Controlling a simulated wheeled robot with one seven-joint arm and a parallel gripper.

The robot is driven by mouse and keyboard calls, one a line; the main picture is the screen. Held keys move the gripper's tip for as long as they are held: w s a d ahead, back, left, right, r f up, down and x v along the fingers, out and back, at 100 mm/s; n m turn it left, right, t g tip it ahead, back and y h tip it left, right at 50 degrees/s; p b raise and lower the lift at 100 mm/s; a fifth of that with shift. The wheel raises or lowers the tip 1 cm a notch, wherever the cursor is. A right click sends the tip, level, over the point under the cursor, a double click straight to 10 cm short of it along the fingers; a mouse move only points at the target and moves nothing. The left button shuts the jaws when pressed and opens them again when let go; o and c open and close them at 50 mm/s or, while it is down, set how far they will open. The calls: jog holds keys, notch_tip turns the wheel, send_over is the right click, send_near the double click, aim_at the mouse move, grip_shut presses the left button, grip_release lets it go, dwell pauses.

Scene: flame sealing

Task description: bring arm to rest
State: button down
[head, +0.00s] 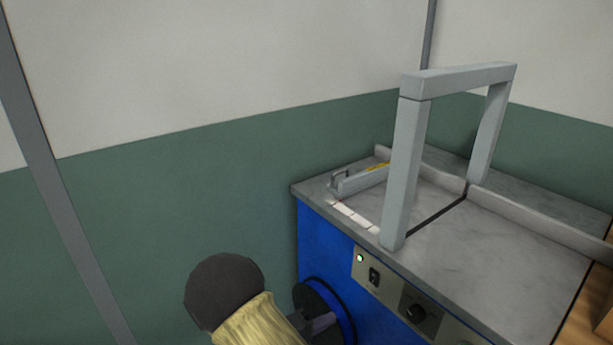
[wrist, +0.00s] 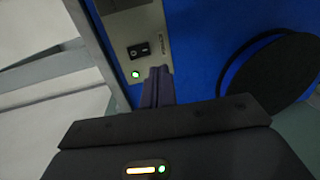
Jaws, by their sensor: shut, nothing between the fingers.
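My gripper (wrist: 158,72) is shut and empty; its two dark fingers lie together in the wrist view. Its fingers cover part of the blue front of the machine (wrist: 200,45), close under the control panel (wrist: 130,30). In the head view my arm comes in at the bottom, and part of my gripper (head: 322,322) shows in front of the black disc (head: 306,298) on the machine's blue side. The frames do not show clearly whether it touches the machine.
The machine has a grey top (head: 500,250) with a tall grey arch (head: 458,78) over it. A small sealer-like bar with a handle (head: 360,180) lies at its left back. A lit green lamp (head: 360,258) marks the panel. Green and white wall stands behind; open space lies left.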

jog(key=s+d+r+m+g+y, duration=0.2)
jog(key=s+d+m+g+y, duration=0.1)
jog(key=s+d+g+y, duration=0.3)
jog(key=s+d+r+m+g+y, duration=0.25)
jog(key=s+g+y, duration=0.2)
jog(key=s, duration=0.35)
notch_tip(320, 180, up, 30)
jog(key=d+m+t+y+p, duration=0.1)
jog(key=t+y+p, duration=0.2)
jog(key=p, duration=2.3)
jog(key=shift+w+d+r+t+p, duration=0.15)
jog(key=shift+w+r+t+p, duration=0.2)
jog(key=shift+t, duration=0.2)
jog(key=shift+f+y, duration=0.15)
jog(key=shift+y, duration=0.1)
